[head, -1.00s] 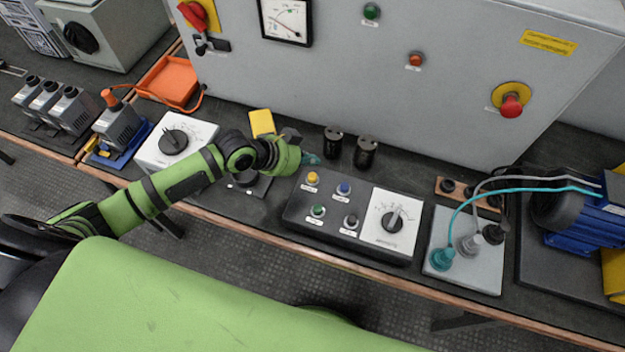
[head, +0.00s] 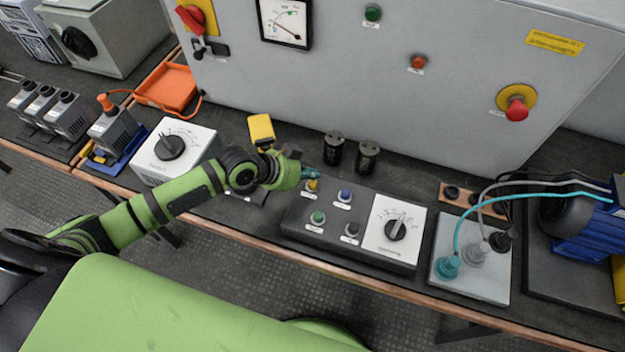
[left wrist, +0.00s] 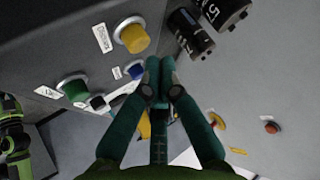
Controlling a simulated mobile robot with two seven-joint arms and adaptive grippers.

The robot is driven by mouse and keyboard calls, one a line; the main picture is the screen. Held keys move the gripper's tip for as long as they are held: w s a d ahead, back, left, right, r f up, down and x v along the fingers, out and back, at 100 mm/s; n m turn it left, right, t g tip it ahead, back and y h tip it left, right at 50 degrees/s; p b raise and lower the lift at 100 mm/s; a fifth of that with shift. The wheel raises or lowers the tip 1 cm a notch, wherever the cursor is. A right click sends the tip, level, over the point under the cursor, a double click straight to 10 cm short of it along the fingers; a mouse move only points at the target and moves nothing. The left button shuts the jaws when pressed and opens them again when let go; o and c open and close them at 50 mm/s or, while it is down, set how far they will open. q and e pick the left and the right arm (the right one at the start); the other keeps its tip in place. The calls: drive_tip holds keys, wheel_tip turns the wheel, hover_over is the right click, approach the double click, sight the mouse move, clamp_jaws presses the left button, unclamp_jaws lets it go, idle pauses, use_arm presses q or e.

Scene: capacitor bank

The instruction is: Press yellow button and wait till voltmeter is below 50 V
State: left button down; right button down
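The yellow button (head: 312,185) is at the back left of the black control box (head: 300,222). It shows whole and uncovered in the left wrist view (left wrist: 132,36). My left gripper (head: 309,174) is at the box's back left edge, its teal fingertips just behind the yellow button; I cannot tell if they touch it. In the left wrist view its fingers (left wrist: 160,72) are together, with nothing between them. The voltmeter (head: 286,22) is on the grey cabinet; its dial is too small to read. My right gripper is out of view.
Blue (head: 344,195), green (head: 318,217) and black (head: 351,230) buttons are beside the yellow one. A rotary dial (head: 396,230) is at the box's right. Two black capacitors (head: 367,157) stand behind the box. A red emergency stop (head: 516,108) is on the cabinet (head: 450,110).

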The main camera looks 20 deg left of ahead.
sight(309, 183)
use_arm(q)
drive_tip(key=shift+f, duration=0.1)
idle(0.7)
drive_tip(key=shift+f, duration=0.35)
drive_tip(key=shift+f+b, duration=1)
idle(0.9)
drive_tip(key=shift+r, duration=0.15)
drive_tip(key=shift+r+p, duration=1.25)
drive_tip(key=shift+p, duration=0.1)
wheel_tip(309, 183, up, 5)
drive_tip(key=p, duration=0.4)
drive_tip(key=shift+r+p, duration=0.1)
drive_tip(key=shift+p, duration=0.3)
